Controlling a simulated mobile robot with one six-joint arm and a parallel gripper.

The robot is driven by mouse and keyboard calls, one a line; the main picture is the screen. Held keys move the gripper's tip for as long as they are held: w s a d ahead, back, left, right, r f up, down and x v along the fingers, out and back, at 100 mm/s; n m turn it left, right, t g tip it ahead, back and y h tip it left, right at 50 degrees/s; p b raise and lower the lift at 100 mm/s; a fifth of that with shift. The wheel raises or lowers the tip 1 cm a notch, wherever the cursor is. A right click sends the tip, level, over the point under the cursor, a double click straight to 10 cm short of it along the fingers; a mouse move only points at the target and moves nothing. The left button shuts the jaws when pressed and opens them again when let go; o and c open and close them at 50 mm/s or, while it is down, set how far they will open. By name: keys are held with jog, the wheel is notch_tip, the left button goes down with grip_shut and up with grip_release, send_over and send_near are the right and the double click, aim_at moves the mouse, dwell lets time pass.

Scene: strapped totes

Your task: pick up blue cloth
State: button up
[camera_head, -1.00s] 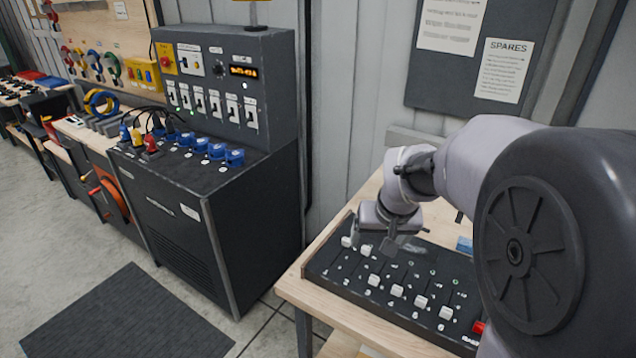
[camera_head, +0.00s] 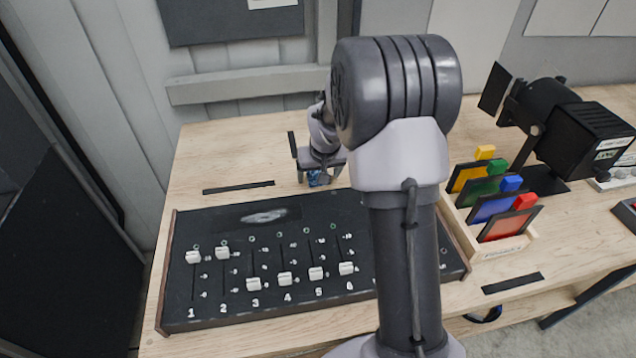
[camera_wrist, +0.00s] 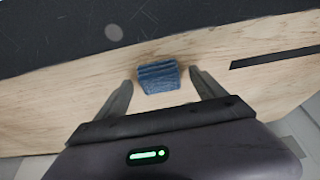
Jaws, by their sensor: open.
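The blue cloth (camera_wrist: 158,77) is a small folded bundle lying on the wooden bench top, close to the edge of the black fader panel. In the wrist view it sits just ahead of and between the two fingertips of my gripper (camera_wrist: 160,84), apart from both. In the head view only a bit of the blue cloth (camera_head: 318,178) shows below my gripper (camera_head: 320,168); my arm and gripper hide the rest. My gripper is open and empty, pointing down over the cloth.
The black fader panel (camera_head: 270,215) with white sliders lies in front of the cloth. A wooden rack (camera_head: 500,246) of coloured cards and a black lamp (camera_head: 575,125) stand to the right. A dark strip (camera_head: 238,187) lies left of the cloth. Bare wood surrounds it at the back left.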

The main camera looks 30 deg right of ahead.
jog(key=shift+w+f, duration=0.15)
jog(key=shift+f, duration=0.1)
jog(key=shift+r, duration=0.15)
jog(key=shift+c, duration=1.1)
jog(key=c, duration=1.2)
notch_tip(320, 180, up, 10)
jog(key=p, duration=0.4)
